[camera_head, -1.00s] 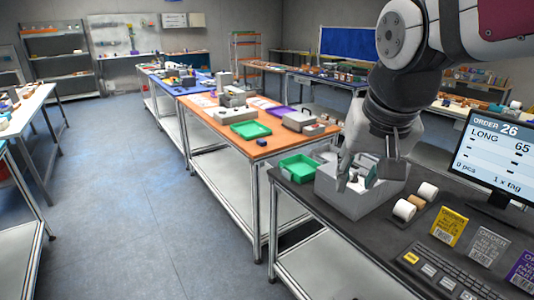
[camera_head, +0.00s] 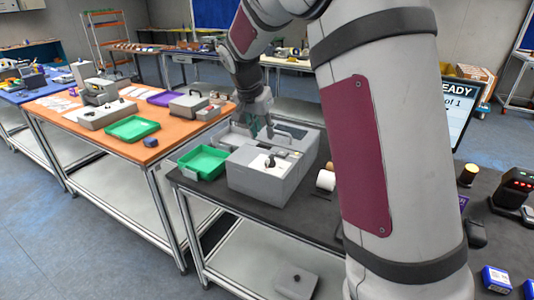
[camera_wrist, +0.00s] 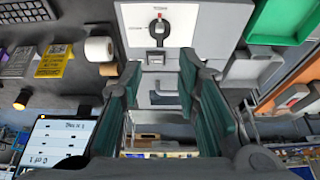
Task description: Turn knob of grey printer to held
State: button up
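The grey printer (camera_head: 262,182) is a box on the dark bench, with a pale panel on its top. Its knob (camera_head: 270,161) shows small on that panel. In the wrist view the knob (camera_wrist: 158,19) stands on the printer's white panel (camera_wrist: 182,30), with a red mark near its top and small labels around it, too small to read surely. My gripper (camera_head: 259,133) is above the printer's far part, behind the knob and apart from it. In the wrist view its two teal-padded fingers (camera_wrist: 161,72) stand well apart with nothing between them.
A green tray (camera_head: 204,162) sits left of the printer. Paper rolls (camera_head: 326,180) stand close on its right, partly behind my arm. An orange table (camera_head: 60,103) with another green tray (camera_head: 131,128) is at left. A monitor (camera_head: 462,105) stands at right, partly hidden.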

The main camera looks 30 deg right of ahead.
aim_at(270, 157)
jog(key=p+x, duration=0.1)
jog(key=x, duration=1)
jog(key=shift+f, duration=0.3)
jog(key=shift+s, duration=0.1)
grip_shut()
